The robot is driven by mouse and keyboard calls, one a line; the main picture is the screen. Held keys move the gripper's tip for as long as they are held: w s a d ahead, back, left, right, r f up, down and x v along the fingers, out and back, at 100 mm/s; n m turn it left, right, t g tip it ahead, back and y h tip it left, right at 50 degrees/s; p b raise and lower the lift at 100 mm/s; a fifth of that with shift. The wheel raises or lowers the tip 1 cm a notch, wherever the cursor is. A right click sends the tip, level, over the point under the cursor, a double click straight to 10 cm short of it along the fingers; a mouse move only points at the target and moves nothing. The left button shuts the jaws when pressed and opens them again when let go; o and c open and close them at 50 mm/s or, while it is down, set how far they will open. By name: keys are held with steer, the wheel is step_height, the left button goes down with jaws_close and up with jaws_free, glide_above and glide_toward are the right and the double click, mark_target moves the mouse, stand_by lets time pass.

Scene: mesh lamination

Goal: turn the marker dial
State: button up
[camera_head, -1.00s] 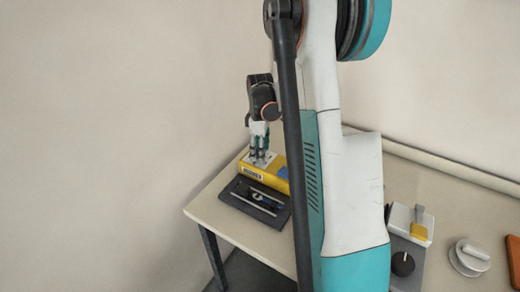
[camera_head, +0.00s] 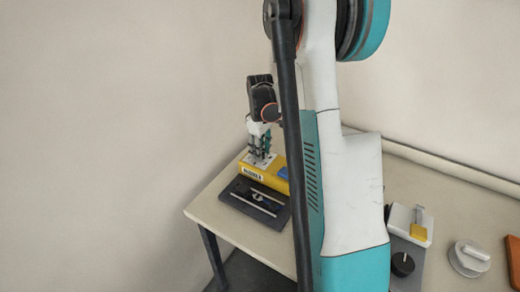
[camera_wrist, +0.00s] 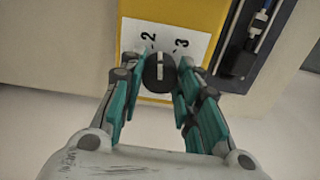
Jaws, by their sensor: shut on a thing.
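The marker dial (camera_wrist: 160,70) is a round black knob with a light pointer line, on a white plate (camera_wrist: 192,42) marked 2 and 3. In the wrist view the line points straight up the picture, between the two numbers. My gripper (camera_wrist: 160,84) has its teal fingers shut on the dial from both sides. The plate sits on a yellow box (camera_head: 258,176) at the table's left end; my gripper (camera_head: 262,153) stands above it in the head view, where the dial itself is hidden by the fingers.
A dark tray (camera_head: 236,202) with slim tools lies in front of the yellow box. My arm hides the table's middle.

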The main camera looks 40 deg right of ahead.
steer(key=m, duration=0.4)
steer(key=shift+m, duration=0.3)
steer(key=m, duration=1.5)
stand_by(0.4)
steer(key=o, duration=1.1)
steer(key=shift+c, duration=0.2)
steer(key=shift+r, duration=0.1)
